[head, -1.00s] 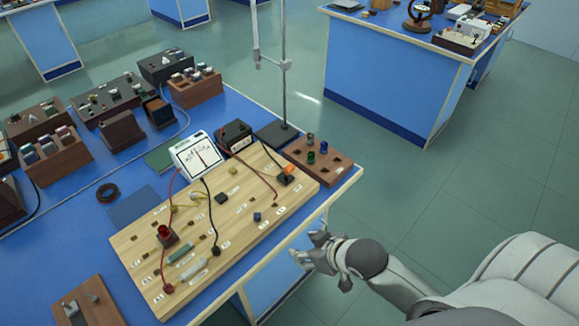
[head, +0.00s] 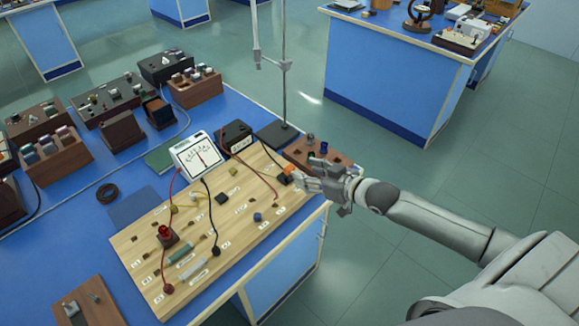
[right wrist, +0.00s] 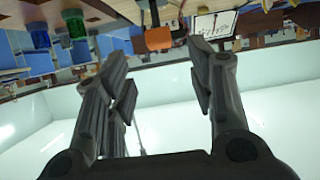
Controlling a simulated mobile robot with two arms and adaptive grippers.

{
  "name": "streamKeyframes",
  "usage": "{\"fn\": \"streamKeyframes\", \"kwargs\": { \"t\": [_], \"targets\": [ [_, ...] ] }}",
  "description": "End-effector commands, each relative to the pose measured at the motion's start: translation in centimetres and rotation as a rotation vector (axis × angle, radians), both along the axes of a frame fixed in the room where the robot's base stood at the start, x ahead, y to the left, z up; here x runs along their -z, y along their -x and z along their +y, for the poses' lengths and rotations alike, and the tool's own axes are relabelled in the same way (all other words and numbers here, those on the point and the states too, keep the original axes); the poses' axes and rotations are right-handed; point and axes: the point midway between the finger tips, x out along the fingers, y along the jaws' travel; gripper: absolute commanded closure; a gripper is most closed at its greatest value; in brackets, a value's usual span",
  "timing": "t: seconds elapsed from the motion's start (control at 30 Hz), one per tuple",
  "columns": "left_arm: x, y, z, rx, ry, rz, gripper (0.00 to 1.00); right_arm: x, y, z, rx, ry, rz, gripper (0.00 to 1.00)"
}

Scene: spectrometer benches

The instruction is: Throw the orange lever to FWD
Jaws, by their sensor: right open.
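The orange lever (head: 288,168) stands on its dark base near the back right end of the wooden circuit board (head: 262,222). In the right wrist view the lever's orange handle (right wrist: 157,38) shows at the top centre, beyond the fingertips. My right gripper (head: 304,177) is right beside the lever, on its right, and hides part of that board end. In the right wrist view my right gripper (right wrist: 157,75) is open, with nothing between its fingers; the handle lines up with the gap. The lever's labels are too small to read. My left gripper is not in view.
A brown block with coloured knobs (head: 342,159) lies just behind my right gripper. A white meter (head: 198,152), a red lamp (head: 166,233) and red and black leads are on or by the board. A metal stand (head: 284,90) rises behind. Open floor lies right.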

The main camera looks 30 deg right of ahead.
Motion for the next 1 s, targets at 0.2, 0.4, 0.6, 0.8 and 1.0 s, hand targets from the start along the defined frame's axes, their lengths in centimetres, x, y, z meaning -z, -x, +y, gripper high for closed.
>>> {"fn": "streamKeyframes", "kwargs": {
  "t": [0.2, 0.4, 0.6, 0.8, 1.0],
  "targets": [
    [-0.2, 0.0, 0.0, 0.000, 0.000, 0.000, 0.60, 0.9, -2.5, 0.8, 0.001, 0.001, -0.002, 0.50],
    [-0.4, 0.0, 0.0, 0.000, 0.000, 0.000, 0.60, 1.9, -4.8, 1.6, 0.000, -0.002, -0.002, 0.50],
    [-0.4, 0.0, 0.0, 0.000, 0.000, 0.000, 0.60, 2.8, -6.4, 2.2, 0.001, 0.001, 0.000, 0.50],
    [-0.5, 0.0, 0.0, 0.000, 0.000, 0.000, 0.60, 3.1, -7.1, 2.4, 0.000, 0.001, 0.001, 0.50],
    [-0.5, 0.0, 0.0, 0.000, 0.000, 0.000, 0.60, 3.1, -7.2, 2.5, 0.000, 0.001, 0.001, 0.50]
  ]
}}
